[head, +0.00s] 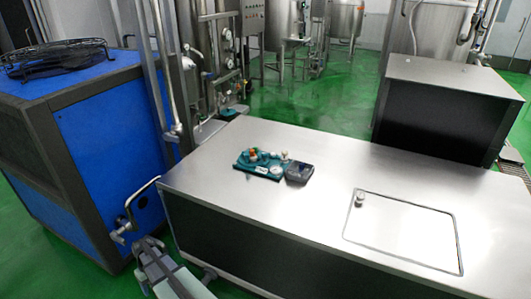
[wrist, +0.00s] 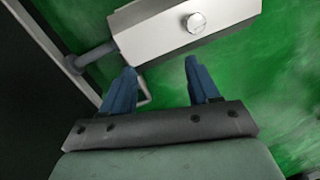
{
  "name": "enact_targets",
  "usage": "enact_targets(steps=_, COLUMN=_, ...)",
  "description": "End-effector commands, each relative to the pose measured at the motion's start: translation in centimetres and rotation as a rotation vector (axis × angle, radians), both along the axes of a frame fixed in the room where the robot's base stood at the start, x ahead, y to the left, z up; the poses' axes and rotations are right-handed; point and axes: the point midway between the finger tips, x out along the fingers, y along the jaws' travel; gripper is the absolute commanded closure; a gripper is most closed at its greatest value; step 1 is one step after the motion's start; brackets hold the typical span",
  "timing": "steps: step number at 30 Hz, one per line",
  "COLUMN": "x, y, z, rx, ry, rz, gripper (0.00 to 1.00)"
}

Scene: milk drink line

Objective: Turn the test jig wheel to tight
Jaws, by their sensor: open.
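My gripper (wrist: 158,72) shows in the wrist view with its two blue fingers apart and nothing between them. Beyond the fingertips is a pale metal block (wrist: 185,28) with a round silver knob (wrist: 194,22) on its face. The knob is apart from the fingers. I cannot tell whether it is the test jig wheel, and no tight mark is readable. In the head view, my gripper (head: 149,243) is low at the left end of the steel counter, near a bent pipe with a small fitting (head: 122,228). The fingers are too small there to make out.
The steel counter (head: 300,215) carries a teal tray (head: 243,166) of small items, a dark box (head: 299,173) and a hatch with a small round knob (head: 360,197). A blue cabinet (head: 105,150) stands close on the left. The counter's front is clear.

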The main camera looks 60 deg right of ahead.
Motion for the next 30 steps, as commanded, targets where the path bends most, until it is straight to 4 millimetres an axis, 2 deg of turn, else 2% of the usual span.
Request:
enact_targets(steps=1, x=2.2, y=-2.3, z=1.3, rx=-0.005, ry=-0.033, rz=-0.015, gripper=0.4)
enact_targets(steps=3, x=4.3, y=-5.0, z=3.1, rx=-0.012, ry=-0.074, rz=-0.03, gripper=0.4)
enact_targets(steps=9, x=9.5, y=-13.0, z=9.2, rx=-0.039, ry=-0.188, rz=-0.069, gripper=0.4)
enact_targets(steps=14, x=12.5, y=-20.1, z=15.0, rx=-0.07, ry=-0.276, rz=-0.098, gripper=0.4)
enact_targets(steps=18, x=13.9, y=-27.0, z=20.6, rx=-0.103, ry=-0.35, rz=-0.121, gripper=0.4)
enact_targets(steps=20, x=13.9, y=-30.3, z=23.1, rx=-0.12, ry=-0.378, rz=-0.13, gripper=0.4)
enact_targets(steps=21, x=13.6, y=-32.8, z=24.8, rx=-0.132, ry=-0.394, rz=-0.135, gripper=0.4)
enact_targets(steps=23, x=12.7, y=-36.1, z=26.9, rx=-0.147, ry=-0.413, rz=-0.14, gripper=0.4)
enact_targets(steps=24, x=11.9, y=-38.2, z=28.2, rx=-0.157, ry=-0.422, rz=-0.142, gripper=0.4)
enact_targets(steps=26, x=10.3, y=-41.1, z=29.6, rx=-0.168, ry=-0.43, rz=-0.143, gripper=0.4)
enact_targets(steps=30, x=5.7, y=-47.2, z=32.0, rx=-0.19, ry=-0.432, rz=-0.14, gripper=0.4)
